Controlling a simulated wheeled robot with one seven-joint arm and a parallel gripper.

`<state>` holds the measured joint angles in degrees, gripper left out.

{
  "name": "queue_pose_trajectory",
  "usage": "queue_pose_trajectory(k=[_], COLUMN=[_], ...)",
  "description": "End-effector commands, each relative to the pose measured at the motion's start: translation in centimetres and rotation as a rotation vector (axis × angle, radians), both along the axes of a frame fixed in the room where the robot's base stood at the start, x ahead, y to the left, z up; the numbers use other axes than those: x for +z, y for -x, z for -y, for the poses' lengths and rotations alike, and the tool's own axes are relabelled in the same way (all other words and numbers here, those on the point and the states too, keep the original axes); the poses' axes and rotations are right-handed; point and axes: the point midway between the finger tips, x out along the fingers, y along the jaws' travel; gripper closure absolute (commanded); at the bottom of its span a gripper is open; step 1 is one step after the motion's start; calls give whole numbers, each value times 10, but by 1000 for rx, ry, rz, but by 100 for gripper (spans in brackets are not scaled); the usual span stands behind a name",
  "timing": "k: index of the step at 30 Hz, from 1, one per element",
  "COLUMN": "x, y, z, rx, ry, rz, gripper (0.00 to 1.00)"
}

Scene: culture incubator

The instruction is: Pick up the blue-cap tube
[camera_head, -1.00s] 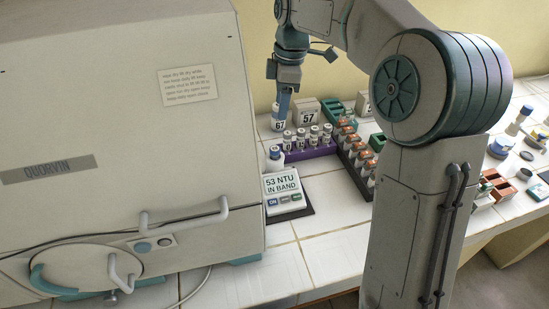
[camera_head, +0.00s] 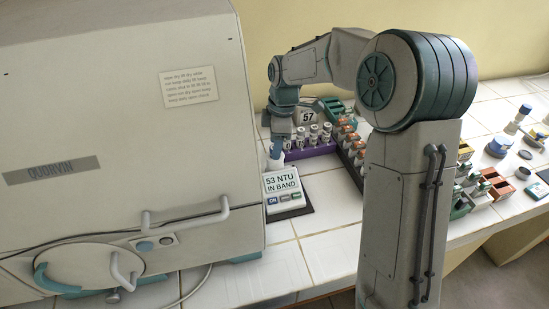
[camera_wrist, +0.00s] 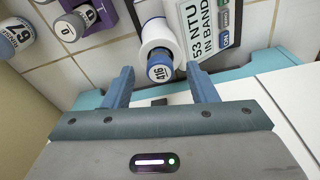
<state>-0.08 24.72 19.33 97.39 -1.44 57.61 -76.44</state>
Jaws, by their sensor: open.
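The blue-cap tube (camera_wrist: 160,68), with 416 on its cap, stands in a white round well at the end of the turbidity meter (camera_wrist: 207,22). In the head view my gripper (camera_head: 277,150) is down at the meter's back left corner and largely hides the tube. In the wrist view my gripper (camera_wrist: 160,78) is open, with one finger on each side of the blue cap. Gaps show between the fingers and the cap, and I cannot tell whether the fingertips reach down past it.
A purple rack (camera_head: 318,150) of white-capped vials stands behind the meter (camera_head: 285,187). The large incubator (camera_head: 120,130) stands close on the left. Bare tiles (camera_head: 330,225) lie in front.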

Motion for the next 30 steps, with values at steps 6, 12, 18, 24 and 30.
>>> queue_pose_trajectory(k=[6,12,18,24,30], x=[-8,-8,-8,-5,23], y=[0,0,0,0,-1], z=[-1,-1,-1,-1,-1], rx=[0,-1,-1,-1,-3], ry=[0,0,0,0,-1], rz=[0,0,1,2,6], gripper=[48,73,100,100,100])
